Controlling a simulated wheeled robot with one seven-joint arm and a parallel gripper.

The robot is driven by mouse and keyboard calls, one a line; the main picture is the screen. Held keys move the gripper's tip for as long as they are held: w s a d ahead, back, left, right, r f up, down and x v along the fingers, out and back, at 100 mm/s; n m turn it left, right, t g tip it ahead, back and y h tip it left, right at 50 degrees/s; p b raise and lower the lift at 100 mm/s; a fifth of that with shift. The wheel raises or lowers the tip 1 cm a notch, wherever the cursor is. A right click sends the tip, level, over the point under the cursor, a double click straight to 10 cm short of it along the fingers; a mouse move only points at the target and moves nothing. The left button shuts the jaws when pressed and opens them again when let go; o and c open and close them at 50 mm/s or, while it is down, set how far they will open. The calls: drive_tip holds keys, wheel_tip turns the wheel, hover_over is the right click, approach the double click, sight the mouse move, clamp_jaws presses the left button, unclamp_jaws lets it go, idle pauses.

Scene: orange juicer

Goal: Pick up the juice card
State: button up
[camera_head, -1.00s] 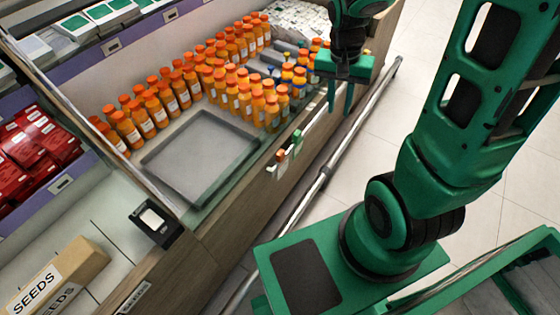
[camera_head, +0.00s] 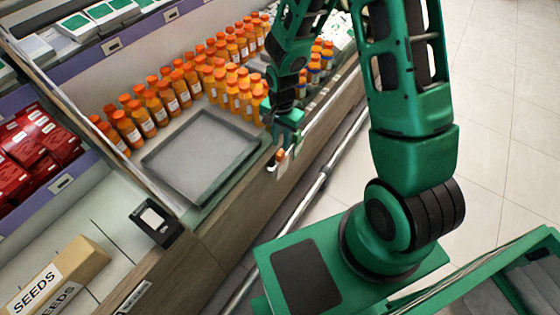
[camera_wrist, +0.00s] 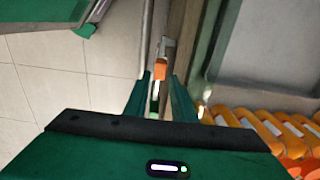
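A small card with an orange top and white lower part (camera_head: 280,158) hangs at the front edge of the shelf; I take it to be the juice card. My gripper (camera_head: 286,138) is just above and beside it at that edge. In the wrist view, the orange part of the card (camera_wrist: 160,70) shows just past the two green fingertips (camera_wrist: 159,77), about in line with the gap between them. The fingers are apart, so my gripper is open. A small green and white card (camera_wrist: 155,98) shows between the fingers, partly hidden; in the head view my gripper covers it.
Several orange juice bottles (camera_head: 185,85) stand in rows on the shelf, close beside my gripper in the wrist view (camera_wrist: 270,128). An empty grey tray (camera_head: 203,155) lies left of my gripper. A metal rail (camera_head: 318,183) runs along the shelf front, with open floor beyond.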

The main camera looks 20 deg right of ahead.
sight(281, 152)
drive_tip(key=shift+a+f, duration=0.1)
drive_tip(key=shift+f, duration=3.7)
clamp_jaws()
